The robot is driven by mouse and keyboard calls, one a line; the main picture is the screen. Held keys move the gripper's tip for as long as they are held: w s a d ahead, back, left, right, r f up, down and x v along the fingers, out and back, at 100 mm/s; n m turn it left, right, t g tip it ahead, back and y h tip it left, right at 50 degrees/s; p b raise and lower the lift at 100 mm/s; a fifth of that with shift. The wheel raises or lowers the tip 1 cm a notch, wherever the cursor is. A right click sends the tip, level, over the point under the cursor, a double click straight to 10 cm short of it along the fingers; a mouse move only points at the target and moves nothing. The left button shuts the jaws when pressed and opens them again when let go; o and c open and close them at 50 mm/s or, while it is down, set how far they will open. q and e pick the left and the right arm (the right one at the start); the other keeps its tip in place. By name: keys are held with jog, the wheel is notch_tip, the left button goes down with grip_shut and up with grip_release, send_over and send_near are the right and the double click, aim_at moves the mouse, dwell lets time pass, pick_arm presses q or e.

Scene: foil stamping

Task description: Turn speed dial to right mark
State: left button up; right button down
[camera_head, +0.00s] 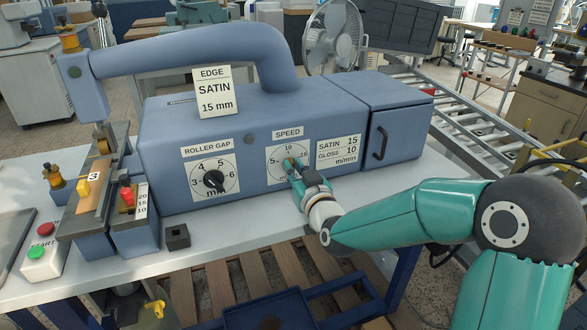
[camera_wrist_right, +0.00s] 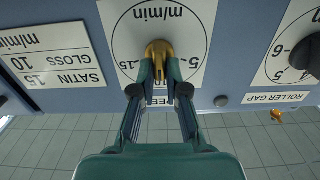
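The speed dial is a brass-coloured knob on a white plate (camera_head: 274,176) marked 5, 10 and 15 on the blue machine's front. In the right wrist view the plate is upside down and the knob (camera_wrist_right: 159,49) sits between my fingertips. My right gripper (camera_head: 293,165) reaches the dial from the lower right. In the wrist view its two fingers (camera_wrist_right: 160,72) close against both sides of the knob. The fingers cover much of the knob, so I cannot tell which mark it points to. My left gripper is not in view.
A card (camera_head: 215,91) reads EDGE SATIN 15 mm; a label (camera_head: 338,150) reads SATIN 15, GLOSS 10 m/min. The black roller gap knob (camera_head: 213,180) is left of the speed dial. A red and green button box (camera_head: 42,252) stands at the far left. The bench front is mostly clear.

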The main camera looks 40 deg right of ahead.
jog(key=shift+f+m+b, duration=0.15)
jog(key=shift+m+b, duration=0.25)
jog(key=shift+b, duration=0.45)
jog(key=m+b, duration=0.3)
jog(key=b, duration=0.1)
jog(key=m+b, duration=0.3)
jog(key=b, duration=0.2)
jog(key=m+b, duration=0.3)
jog(key=b, duration=0.1)
jog(key=shift+s+d+f+m+b, duration=0.1)
jog(key=shift+d+f+m+b, duration=0.2)
jog(key=shift+d+m, duration=0.1)
jog(key=shift+d+m+b, duration=0.1)
jog(key=shift+m+b, duration=1.25)
jog(key=shift+m, duration=0.35)
jog(key=c, duration=1.2)
grip_release()
jog(key=shift+r, duration=0.1)
